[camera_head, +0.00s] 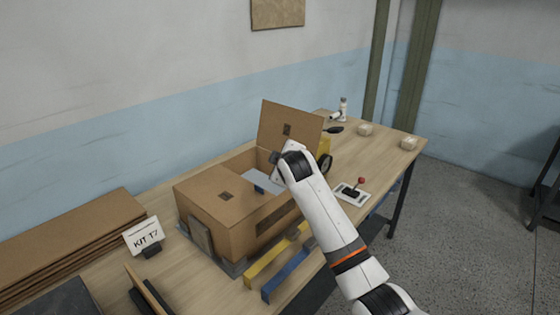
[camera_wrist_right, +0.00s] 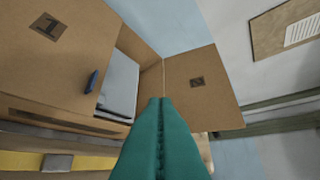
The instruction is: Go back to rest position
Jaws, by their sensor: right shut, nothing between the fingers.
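My right arm comes in from the lower right of the head view. Its gripper (camera_wrist_right: 160,101) shows in the wrist view as two teal fingers pressed together, with nothing between them. In the head view the fingers are mostly hidden behind the wrist, over the cardboard box (camera_head: 207,199). The box also fills the left of the wrist view (camera_wrist_right: 70,65). Its flap (camera_head: 292,122) stands upright at the far end, and in the wrist view the flap (camera_wrist_right: 205,85) is just beyond the fingertips; I cannot tell if they touch. A grey panel and a small blue piece show inside the box. My left gripper is not in view.
The box stands on a wooden table (camera_head: 375,160). Yellow (camera_head: 268,262) and blue (camera_head: 287,276) bars lie along its front. A joystick (camera_head: 352,190), a yellow object (camera_head: 324,153) and a white bottle (camera_head: 343,108) are beyond. A "KIT T7" sign (camera_head: 144,235) and stacked cardboard (camera_head: 75,240) are left.

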